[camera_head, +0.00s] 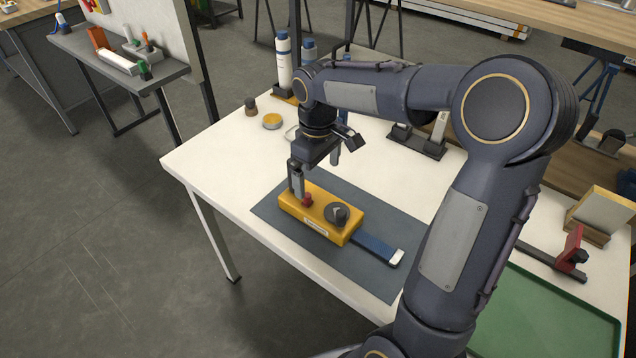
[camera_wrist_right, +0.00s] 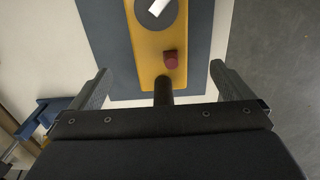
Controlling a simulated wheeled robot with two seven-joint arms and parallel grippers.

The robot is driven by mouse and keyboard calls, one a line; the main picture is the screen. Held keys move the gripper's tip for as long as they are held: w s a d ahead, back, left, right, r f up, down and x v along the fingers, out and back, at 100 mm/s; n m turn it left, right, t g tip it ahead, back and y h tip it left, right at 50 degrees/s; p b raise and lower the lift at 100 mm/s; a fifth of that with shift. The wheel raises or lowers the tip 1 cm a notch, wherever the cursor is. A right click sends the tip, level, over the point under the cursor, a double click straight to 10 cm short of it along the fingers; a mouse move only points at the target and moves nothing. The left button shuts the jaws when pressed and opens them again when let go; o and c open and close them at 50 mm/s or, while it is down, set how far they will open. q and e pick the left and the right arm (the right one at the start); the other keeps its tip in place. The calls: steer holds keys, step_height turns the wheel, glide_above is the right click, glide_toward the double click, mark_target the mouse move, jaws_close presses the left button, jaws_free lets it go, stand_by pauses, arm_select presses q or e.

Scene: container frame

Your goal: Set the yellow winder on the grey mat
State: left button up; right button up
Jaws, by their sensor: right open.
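The yellow winder (camera_head: 318,222) lies on the grey mat (camera_head: 281,252) on the white table, with mat showing around it. It has a red knob, a dark round dial and a blue strip with a pale tip at its right end. My right gripper (camera_head: 316,177) is open at the winder's far left end, pointing down. In the right wrist view, the winder (camera_wrist_right: 149,62) shows between the spread, empty fingers (camera_wrist_right: 160,74), with a gap on each side. A dark post at its near end is partly hidden by the gripper body. My left gripper is out of view.
A round yellow-topped tin (camera_head: 272,121), a small dark-topped item (camera_head: 250,106) and white bottles (camera_head: 283,62) stand at the back left. A black holder (camera_head: 416,143) is behind the mat. A green tray (camera_head: 560,318) and red-and-black tool (camera_head: 572,250) are at right.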

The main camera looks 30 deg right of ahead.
steer(key=s+a+r+m+t+y, duration=0.1)
steer(key=s+a+m+t+y, duration=0.1)
steer(key=s, duration=0.8)
steer(key=s+a+m+t+y, duration=0.1)
steer(key=s+a+m+t, duration=0.2)
steer(key=s, duration=0.8)
steer(key=shift+a+r+m+t+y, duration=0.3)
steer(key=shift+a+r+m+y, duration=0.1)
steer(key=shift+a+m, duration=0.4)
steer(key=shift+a, duration=0.1)
